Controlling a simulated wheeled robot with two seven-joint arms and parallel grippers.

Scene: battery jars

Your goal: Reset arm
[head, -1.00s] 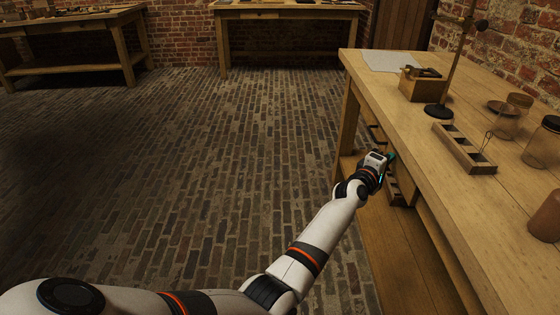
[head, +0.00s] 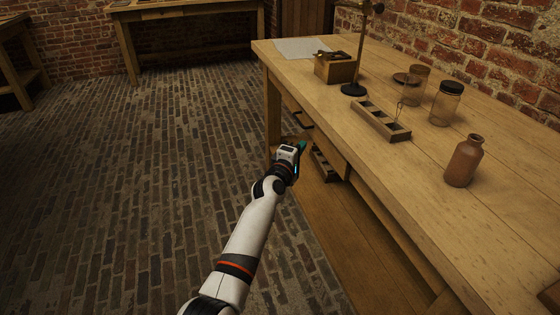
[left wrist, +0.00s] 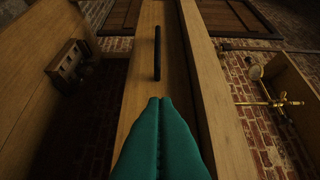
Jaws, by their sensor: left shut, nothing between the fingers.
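My left gripper (head: 300,147) is at the near-left side of the wooden workbench (head: 290,68), beside its drawer front and below the top. In the left wrist view its two green fingers (left wrist: 160,130) are pressed together with nothing between them. A dark bar-shaped drawer handle (left wrist: 157,53) shows beyond the fingertips, apart from them. The handle also shows in the head view (head: 299,115). My right gripper is in neither view.
On the bench stand a wooden box (head: 335,67), a stand with a round base (head: 353,90), a compartment tray (head: 381,121), glass jars (head: 445,104) and a brown bottle (head: 463,162). A small crate (head: 324,164) sits on the lower shelf (head: 350,235). The brick floor (head: 120,190) is clear.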

